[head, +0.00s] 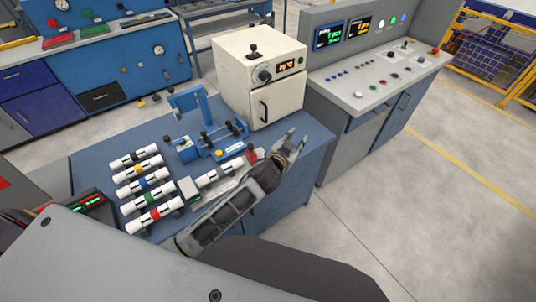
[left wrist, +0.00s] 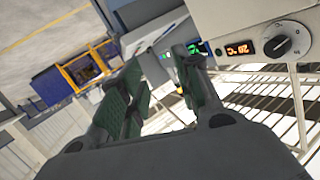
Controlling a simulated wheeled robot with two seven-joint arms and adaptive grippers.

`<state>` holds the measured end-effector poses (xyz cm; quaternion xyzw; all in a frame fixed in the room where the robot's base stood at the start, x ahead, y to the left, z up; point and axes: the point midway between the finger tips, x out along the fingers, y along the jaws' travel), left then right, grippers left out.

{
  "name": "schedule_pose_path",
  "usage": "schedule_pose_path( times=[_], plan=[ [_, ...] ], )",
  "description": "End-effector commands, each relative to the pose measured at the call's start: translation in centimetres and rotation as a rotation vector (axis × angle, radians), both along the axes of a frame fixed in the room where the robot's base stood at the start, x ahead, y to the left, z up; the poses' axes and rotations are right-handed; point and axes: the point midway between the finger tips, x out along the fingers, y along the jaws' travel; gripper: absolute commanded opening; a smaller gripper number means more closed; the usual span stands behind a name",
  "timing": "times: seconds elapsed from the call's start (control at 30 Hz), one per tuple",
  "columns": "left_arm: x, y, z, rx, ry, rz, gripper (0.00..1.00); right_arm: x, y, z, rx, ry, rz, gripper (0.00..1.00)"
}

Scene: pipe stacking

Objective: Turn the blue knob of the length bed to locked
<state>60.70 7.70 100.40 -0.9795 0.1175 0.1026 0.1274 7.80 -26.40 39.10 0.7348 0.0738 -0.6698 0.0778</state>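My left gripper (head: 297,139) is in the air over the table's right side, right of the length bed, with its fingers apart and nothing between them. In the left wrist view the green-padded fingers of my left gripper (left wrist: 160,88) are also apart and empty. What looks like the length bed is a grey rail (head: 220,203) with a white pipe (head: 218,173) lying along it. A small red part (head: 252,156) stands at its far end. My left arm covers part of the bed, and I cannot make out its blue knob or the knob's setting. My right gripper is out of view.
Several white pipes with coloured bands (head: 137,173) lie left of the bed. A blue clamp fixture (head: 190,103) stands behind it. A cream oven (head: 258,75) stands at the back right, close to my gripper; its dial (left wrist: 290,41) shows in the left wrist view.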

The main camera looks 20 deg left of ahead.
Motion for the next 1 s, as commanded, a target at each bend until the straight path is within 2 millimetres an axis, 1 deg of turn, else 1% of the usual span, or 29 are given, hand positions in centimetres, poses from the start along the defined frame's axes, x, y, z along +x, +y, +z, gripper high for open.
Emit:
schedule_pose_path(
  times=[0.03,0.23,0.3,0.5,0.6,0.73,0.83,1.0],
  plan=[
    [0.6,-1.1,1.4,0.0,-0.05,-0.032,0.33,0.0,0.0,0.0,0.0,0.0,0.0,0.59],
    [1.8,-5.7,6.4,-0.002,-0.235,-0.179,0.33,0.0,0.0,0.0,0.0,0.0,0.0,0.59],
    [1.8,-7.3,8.0,0.0,-0.294,-0.237,0.33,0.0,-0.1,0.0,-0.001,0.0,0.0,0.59],
    [1.1,-11.9,11.5,0.018,-0.437,-0.419,0.33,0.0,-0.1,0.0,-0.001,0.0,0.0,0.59],
    [0.3,-14.0,12.6,0.036,-0.495,-0.517,0.33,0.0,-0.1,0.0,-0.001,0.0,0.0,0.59],
    [-0.9,-16.5,13.5,0.067,-0.555,-0.651,0.33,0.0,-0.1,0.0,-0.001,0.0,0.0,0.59],
    [-1.9,-18.2,13.8,0.097,-0.588,-0.757,0.33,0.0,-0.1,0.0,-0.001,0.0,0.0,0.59],
    [-3.7,-20.4,13.2,0.164,-0.616,-0.939,0.33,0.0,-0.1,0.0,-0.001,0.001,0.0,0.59]
  ],
)
